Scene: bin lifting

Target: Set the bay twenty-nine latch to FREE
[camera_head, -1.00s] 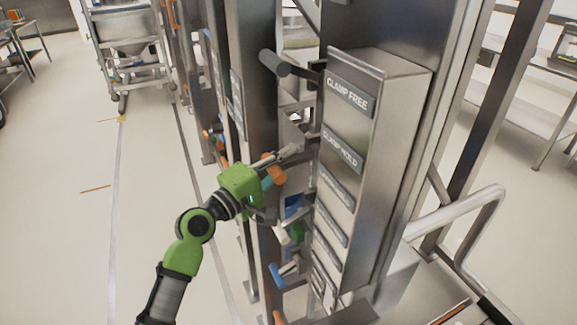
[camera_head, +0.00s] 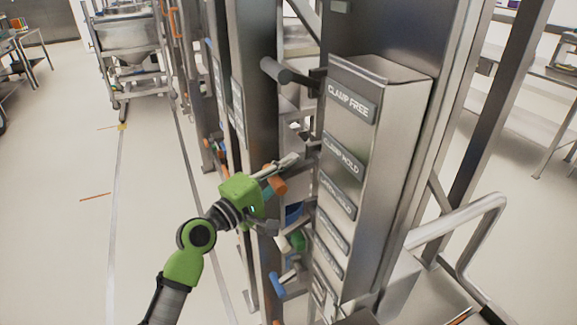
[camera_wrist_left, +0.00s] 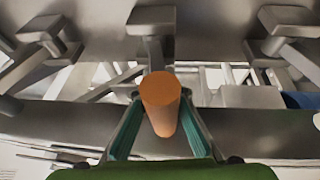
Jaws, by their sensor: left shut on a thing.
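My left gripper (camera_head: 272,186) is at the steel frame, beside the front of the labelled column. It is shut on an orange handle (camera_head: 279,187). In the left wrist view the orange handle (camera_wrist_left: 160,104) stands between the two teal fingers (camera_wrist_left: 158,130), its round end towards the camera. The column carries the labels CLAMP FREE (camera_head: 350,102) and CLAMP HOLD (camera_head: 343,154). A third label (camera_head: 337,195) and those below it are too small to read surely. I see no readable bay number. The right gripper is out of view.
A bent rail (camera_head: 460,220) stands at right. The floor at left is open, with a wheeled hopper (camera_head: 128,45) farther back.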

